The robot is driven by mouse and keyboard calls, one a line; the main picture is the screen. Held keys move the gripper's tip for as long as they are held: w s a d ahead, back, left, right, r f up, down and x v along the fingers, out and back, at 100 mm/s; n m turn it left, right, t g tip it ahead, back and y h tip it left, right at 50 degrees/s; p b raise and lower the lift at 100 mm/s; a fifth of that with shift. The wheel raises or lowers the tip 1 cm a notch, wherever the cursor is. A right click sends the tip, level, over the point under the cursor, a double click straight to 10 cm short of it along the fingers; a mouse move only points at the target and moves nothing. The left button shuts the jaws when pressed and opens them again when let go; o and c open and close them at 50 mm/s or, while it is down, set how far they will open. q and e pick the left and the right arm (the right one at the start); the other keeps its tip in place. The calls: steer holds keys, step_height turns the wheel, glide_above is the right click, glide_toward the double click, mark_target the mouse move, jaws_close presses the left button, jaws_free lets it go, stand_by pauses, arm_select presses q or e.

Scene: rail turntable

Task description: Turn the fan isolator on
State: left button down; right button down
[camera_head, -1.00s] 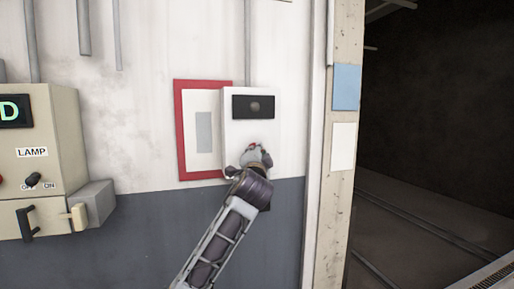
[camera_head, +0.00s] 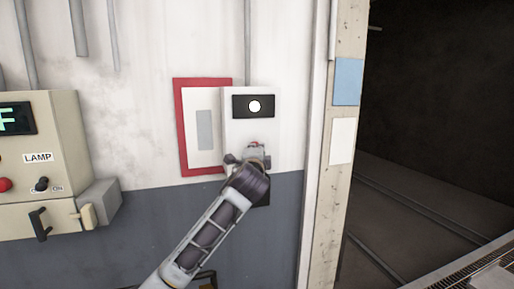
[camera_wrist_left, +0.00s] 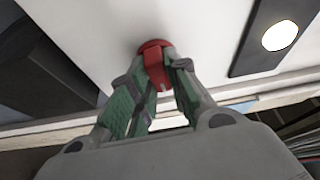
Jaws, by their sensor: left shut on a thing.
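A white wall box (camera_head: 289,130) carries a dark panel with a round lamp (camera_head: 254,106) that is lit white; the lamp (camera_wrist_left: 280,36) also shows in the left wrist view. Below the panel is a red knob (camera_wrist_left: 153,52) with a round base and a grip bar. My left gripper (camera_wrist_left: 161,72) is shut on the red knob, one green-padded finger on each side of its bar. In the head view my left gripper (camera_head: 256,153) and arm cover most of the knob and the box's lower part. My right gripper is not in view.
A red-framed notice (camera_head: 178,130) hangs left of the box. Further left a beige control cabinet (camera_head: 62,135) with a LAMP switch and handles juts out. On the right are a doorpost (camera_head: 340,190) and a dark opening with floor rails.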

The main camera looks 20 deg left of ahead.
arm_select(q)
steer(key=shift+m+p, duration=0.5)
steer(key=shift+p, duration=0.1)
steer(key=c, duration=1.4)
jaws_free()
steer(key=shift+o, duration=0.2)
steer(key=shift+s, duration=0.1)
steer(key=v, duration=1.1)
steer(key=shift+s+r, duration=0.2)
steer(key=shift+s, duration=0.15)
steer(key=shift+d, duration=0.1)
